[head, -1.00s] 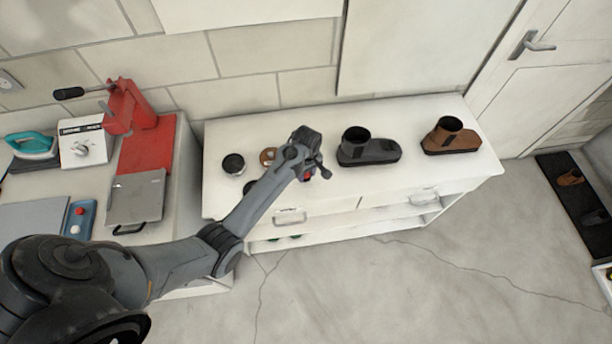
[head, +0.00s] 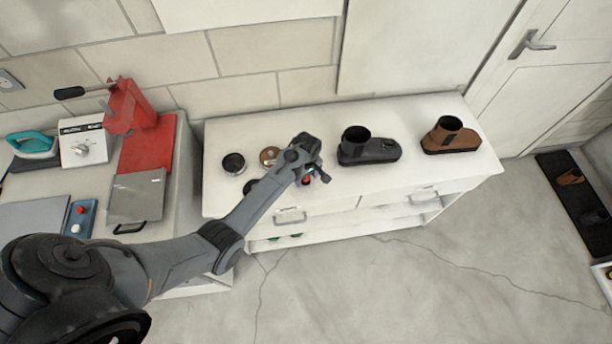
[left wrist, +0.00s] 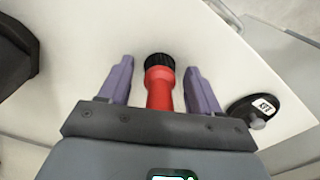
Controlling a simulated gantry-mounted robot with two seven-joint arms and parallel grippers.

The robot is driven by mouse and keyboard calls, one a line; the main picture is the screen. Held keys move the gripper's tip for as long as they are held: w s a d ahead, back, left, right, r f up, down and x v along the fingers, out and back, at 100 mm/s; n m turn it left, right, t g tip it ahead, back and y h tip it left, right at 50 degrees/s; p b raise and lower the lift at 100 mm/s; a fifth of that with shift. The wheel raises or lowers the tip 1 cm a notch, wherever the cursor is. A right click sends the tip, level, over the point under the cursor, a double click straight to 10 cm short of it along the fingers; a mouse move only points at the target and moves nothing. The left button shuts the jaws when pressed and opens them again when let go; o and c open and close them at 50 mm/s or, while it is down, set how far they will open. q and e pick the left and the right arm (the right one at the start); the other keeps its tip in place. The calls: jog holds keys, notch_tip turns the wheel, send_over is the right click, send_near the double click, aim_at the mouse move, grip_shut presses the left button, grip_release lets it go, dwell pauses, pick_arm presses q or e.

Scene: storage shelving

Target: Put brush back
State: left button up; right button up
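The brush, with a red handle and black bristles, shows in the left wrist view (left wrist: 160,88) on the white cabinet top. A bit of its red shows in the head view (head: 307,181) under my gripper. My left gripper (head: 318,172) is over the brush near the front edge of the cabinet. In the left wrist view its two purple fingers (left wrist: 160,82) are apart, one on each side of the red handle, with gaps between. The handle's near end is hidden behind the gripper body. My right gripper is not in view.
A black boot (head: 362,148) and a brown boot (head: 448,137) stand on the white cabinet (head: 420,172), right of the gripper. An open round tin (head: 233,163) and a brown-topped tin (head: 268,155) are left. A black labelled disc (left wrist: 252,108) lies beside the brush. A red press (head: 128,105) stands left.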

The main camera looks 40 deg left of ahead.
pick_arm(q)
jog(key=shift+r, duration=0.1)
jog(key=shift+r, duration=0.6)
notch_tip(320, 180, up, 11)
jog(key=shift+d+f, duration=0.15)
jog(key=shift+f, duration=0.05)
jog(key=s+d+r+m+t, duration=0.1)
jog(key=s+d+m, duration=0.2)
jog(key=s+m, duration=0.2)
jog(key=s+d+r+m+t, duration=0.1)
jog(key=s+d+m, duration=0.3)
jog(key=s, duration=0.7)
jog(key=s+d+r+m+t, duration=0.1)
jog(key=s+d+m, duration=0.2)
jog(key=s+m, duration=0.4)
jog(key=shift+s+d+r+m+t, duration=0.3)
jog(key=shift+s+d+r, duration=0.1)
jog(key=shift+s, duration=0.7)
notch_tip(320, 180, up, 4)
jog(key=p, duration=0.4)
jog(key=shift+r, duration=0.1)
